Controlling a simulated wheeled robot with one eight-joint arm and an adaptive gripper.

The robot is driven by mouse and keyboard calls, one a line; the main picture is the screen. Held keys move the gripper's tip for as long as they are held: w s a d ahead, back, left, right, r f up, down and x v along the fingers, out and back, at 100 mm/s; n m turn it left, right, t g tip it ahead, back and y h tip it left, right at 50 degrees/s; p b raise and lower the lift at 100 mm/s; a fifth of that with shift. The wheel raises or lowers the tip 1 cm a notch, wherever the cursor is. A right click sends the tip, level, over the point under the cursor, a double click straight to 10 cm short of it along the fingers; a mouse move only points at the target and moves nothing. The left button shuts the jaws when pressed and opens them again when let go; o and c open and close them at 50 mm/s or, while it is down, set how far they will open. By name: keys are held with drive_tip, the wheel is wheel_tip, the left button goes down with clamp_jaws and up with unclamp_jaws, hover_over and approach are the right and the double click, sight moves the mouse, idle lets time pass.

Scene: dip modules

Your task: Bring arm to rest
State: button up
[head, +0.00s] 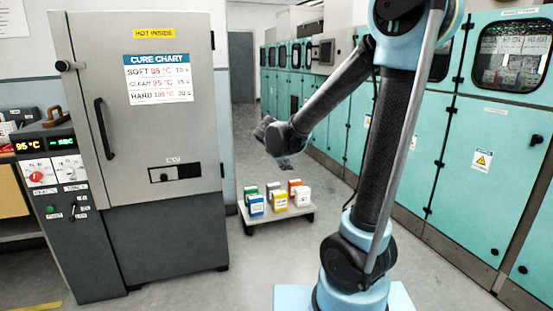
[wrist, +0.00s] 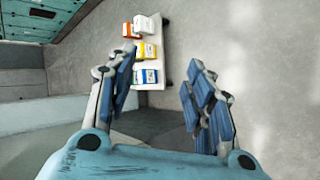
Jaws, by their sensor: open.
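My arm stands in front of my body in the head view, with its forearm reaching down and left to my gripper (head: 278,165). The gripper hangs in the air above and beyond the low cart, seen against the aisle floor. In the wrist view my gripper (wrist: 158,95) has its two blue-padded fingers spread apart with nothing between them. The fingertips point toward the low cart, which lies some way off below.
A low cart (head: 262,227) carries several coloured modules, among them a blue one (head: 256,205) and a yellow one (head: 280,201). A grey oven (head: 150,220) with a cure chart stands left. Teal cabinets (head: 480,160) line the right.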

drive_tip(key=s+d+f+m+g, duration=0.35)
drive_tip(key=s+d+m, duration=0.45)
drive_tip(key=s+d, duration=0.6)
drive_tip(key=s+f+m+g+y, duration=0.1)
drive_tip(key=s+f+m, duration=0.2)
drive_tip(key=s, duration=0.6)
drive_tip(key=s+f+m+g+y, duration=0.2)
drive_tip(key=s+m, duration=0.3)
drive_tip(key=s, duration=0.4)
drive_tip(key=shift+d+f+y, duration=0.3)
drive_tip(key=shift+f, duration=0.25)
